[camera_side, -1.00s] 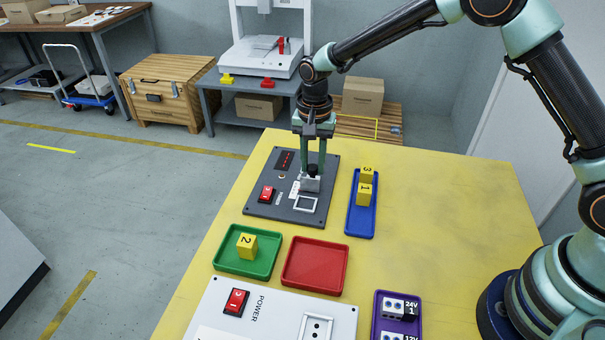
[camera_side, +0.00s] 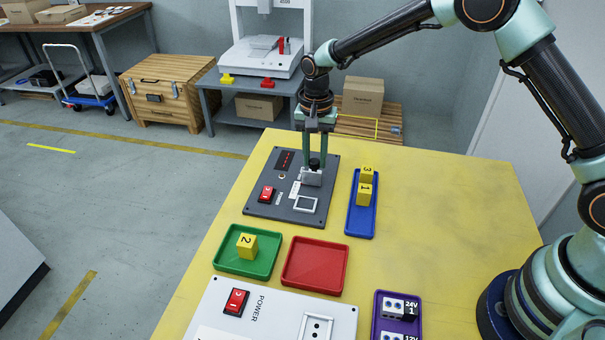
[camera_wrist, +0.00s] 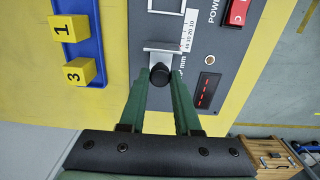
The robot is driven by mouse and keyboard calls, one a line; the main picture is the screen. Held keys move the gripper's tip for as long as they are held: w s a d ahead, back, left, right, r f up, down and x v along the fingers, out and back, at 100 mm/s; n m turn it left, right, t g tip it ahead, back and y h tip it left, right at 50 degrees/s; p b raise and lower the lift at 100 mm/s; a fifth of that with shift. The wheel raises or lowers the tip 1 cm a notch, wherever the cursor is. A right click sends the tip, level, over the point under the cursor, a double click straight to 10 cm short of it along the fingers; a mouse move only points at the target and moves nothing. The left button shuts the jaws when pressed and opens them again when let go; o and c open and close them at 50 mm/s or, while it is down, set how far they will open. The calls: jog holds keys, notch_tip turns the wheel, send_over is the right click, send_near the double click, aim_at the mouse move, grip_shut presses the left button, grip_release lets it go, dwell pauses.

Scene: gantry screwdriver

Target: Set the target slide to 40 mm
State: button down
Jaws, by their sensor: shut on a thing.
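The target slide is a silver bracket (camera_side: 311,178) with a black knob, on a dark grey panel (camera_side: 255,203). The bracket also shows in the wrist view (camera_wrist: 163,48), with the black knob (camera_wrist: 159,75) at its near end. My gripper (camera_side: 315,163) points down with its green fingers closed on the knob; it also shows in the wrist view (camera_wrist: 160,88). A white scale (camera_wrist: 189,30) runs beside the slide. The bracket's edge lies near the scale's high-number end; the exact reading is too small to tell.
The panel has a red switch (camera_side: 267,193), a display with red dashes (camera_side: 285,160) and a white square frame (camera_side: 306,204). A blue tray (camera_side: 361,221) with yellow blocks stands to the right. A green tray (camera_side: 233,265) and an empty red tray (camera_side: 315,263) lie in front.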

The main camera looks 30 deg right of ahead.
aim_at(317, 160)
jog(key=c, duration=0.6)
grip_release()
jog(key=shift+w+d, duration=0.15)
notch_tip(317, 160, up, 12)
jog(key=shift+r, duration=0.1)
jog(key=s+d+r+n+t, duration=0.3)
jog(key=s+d+r+n, duration=0.3)
jog(key=s+r, duration=0.45)
jog(key=s+d+f+n+t, duration=0.2)
jog(key=s+d+n, duration=0.1)
jog(key=s, duration=0.7)
jog(key=shift+s+d+f+t, duration=0.3)
jog(key=shift+s+d, duration=0.1)
jog(key=shift+d, duration=0.25)
